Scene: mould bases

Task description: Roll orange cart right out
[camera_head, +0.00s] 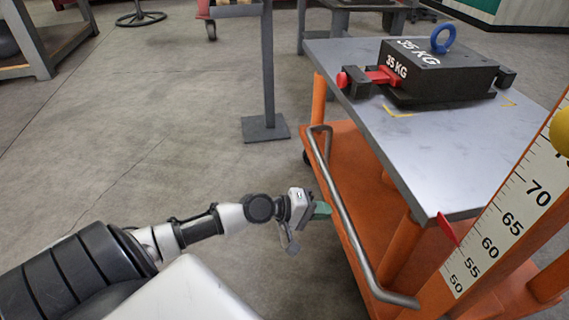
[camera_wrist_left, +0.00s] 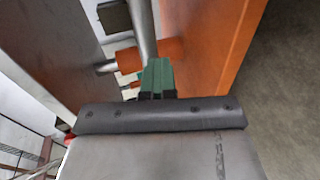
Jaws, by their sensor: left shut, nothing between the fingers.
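The orange cart (camera_head: 345,150) stands at the right in the head view, with a grey metal top (camera_head: 440,150) and a bent steel push handle (camera_head: 350,225) along its near left side. My left gripper (camera_head: 323,210) reaches in from the left, its green fingers shut and empty, their tips close beside the handle. In the left wrist view the shut green fingers (camera_wrist_left: 158,75) point along the handle bar (camera_wrist_left: 143,28), with the orange frame (camera_wrist_left: 210,55) to their right. I cannot tell whether they touch the bar. My right gripper is not in view.
A black 35 KG block (camera_head: 440,70) with a blue ring (camera_head: 443,38) sits on the cart top. An orange post with a numbered scale (camera_head: 515,205) rises at the right. A grey post on a square foot (camera_head: 265,129) stands behind. The floor (camera_head: 130,140) at left is clear.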

